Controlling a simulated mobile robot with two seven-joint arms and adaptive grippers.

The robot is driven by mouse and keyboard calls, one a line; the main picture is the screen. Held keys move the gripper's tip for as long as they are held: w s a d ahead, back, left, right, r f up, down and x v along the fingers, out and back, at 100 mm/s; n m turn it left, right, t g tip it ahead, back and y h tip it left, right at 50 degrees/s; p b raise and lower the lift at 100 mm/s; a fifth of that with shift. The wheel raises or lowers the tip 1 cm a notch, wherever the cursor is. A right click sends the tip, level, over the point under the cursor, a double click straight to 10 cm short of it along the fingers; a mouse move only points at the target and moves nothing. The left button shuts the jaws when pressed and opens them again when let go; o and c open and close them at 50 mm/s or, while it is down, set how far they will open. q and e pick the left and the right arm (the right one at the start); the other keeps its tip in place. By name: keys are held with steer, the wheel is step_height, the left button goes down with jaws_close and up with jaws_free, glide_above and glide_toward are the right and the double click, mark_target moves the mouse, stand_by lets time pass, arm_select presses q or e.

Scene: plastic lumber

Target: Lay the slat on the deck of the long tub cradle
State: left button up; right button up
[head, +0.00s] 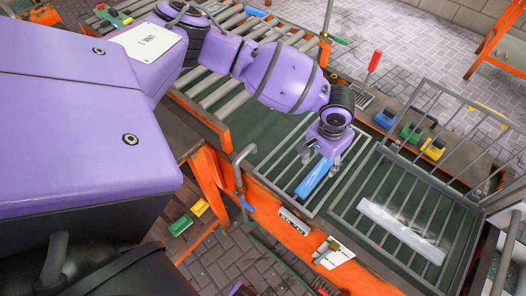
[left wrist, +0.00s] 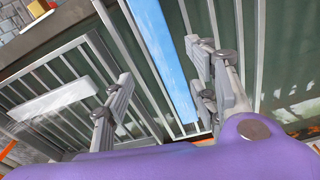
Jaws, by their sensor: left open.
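A blue slat (head: 312,180) lies on the barred deck of a grey cradle (head: 278,172) in the middle of the head view. A pale, whitish slat (head: 403,231) lies on the neighbouring barred cradle (head: 375,168) to the right. My left gripper (head: 321,159) is open over the far end of the blue slat. In the left wrist view, the blue slat (left wrist: 164,62) runs between the spread fingers (left wrist: 160,75), nearer the right one. I cannot tell whether the fingers touch it. The pale slat (left wrist: 54,101) shows at left there. My right gripper is not in view.
The cradles stand on an orange-framed conveyor (head: 290,232) with rollers at upper left. A tall wire panel (head: 425,105) rises behind the right cradle. Blue, green and yellow items (head: 410,133) sit on a ledge beyond. A red-handled tool (head: 374,62) stands nearby.

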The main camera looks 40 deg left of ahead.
mark_target(313, 178)
arm_select(q)
steer(key=shift+s+a+f+n+g, duration=0.1)
steer(key=shift+s+a+n+g, duration=0.1)
steer(key=shift+s+n, duration=0.2)
steer(key=shift+s+a+n+g, duration=0.1)
steer(key=shift+s+n+g, duration=0.1)
steer(key=shift+s+n, duration=0.2)
steer(key=shift+f, duration=0.3)
step_height(313, 178, down, 6)
steer(key=shift+s+d+f+b, duration=0.15)
steer(key=shift+f+b, duration=0.1)
steer(key=shift+b, duration=0.15)
steer(key=shift+f, duration=0.3)
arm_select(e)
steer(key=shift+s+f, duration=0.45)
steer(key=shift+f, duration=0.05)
arm_select(q)
steer(key=c, duration=1.1)
jaws_close()
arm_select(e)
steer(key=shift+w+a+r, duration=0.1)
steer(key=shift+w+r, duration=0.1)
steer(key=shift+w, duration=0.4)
